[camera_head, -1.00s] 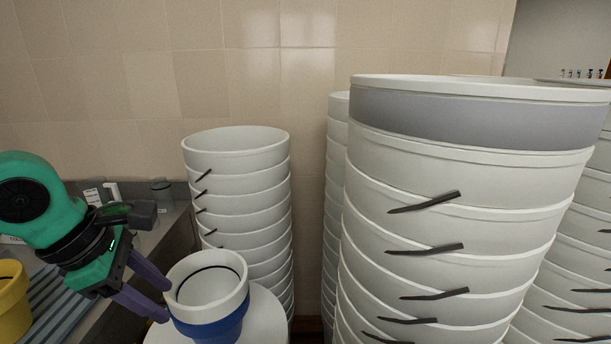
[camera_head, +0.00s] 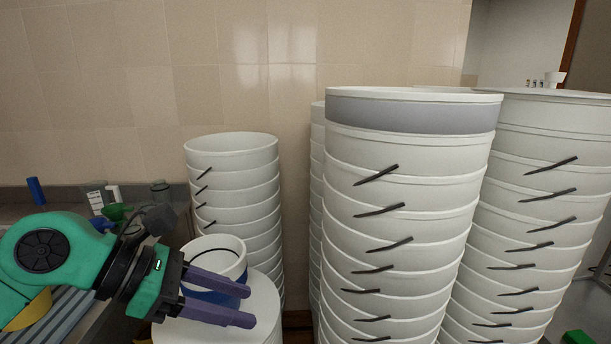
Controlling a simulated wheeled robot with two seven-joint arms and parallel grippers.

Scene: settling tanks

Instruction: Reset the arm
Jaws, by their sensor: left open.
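My left arm, green and black, comes in from the left. My left gripper (camera_head: 227,302) is open, its two purple fingers pointing right with nothing seen between them. A small white bucket with a blue lower band (camera_head: 214,258) stands on a round white top (camera_head: 264,313) just behind the fingers. The fingers cover part of the bucket, and I cannot tell whether they touch it. My right gripper is not clearly in view; only a small green patch shows at the bottom right.
Tall stacks of white buckets stand close by: one behind the small bucket (camera_head: 233,172), a large one at centre right (camera_head: 400,230) and another at right (camera_head: 545,200). A counter with bottles (camera_head: 97,197) and a yellow container (camera_head: 28,312) lies at left. A tiled wall is behind.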

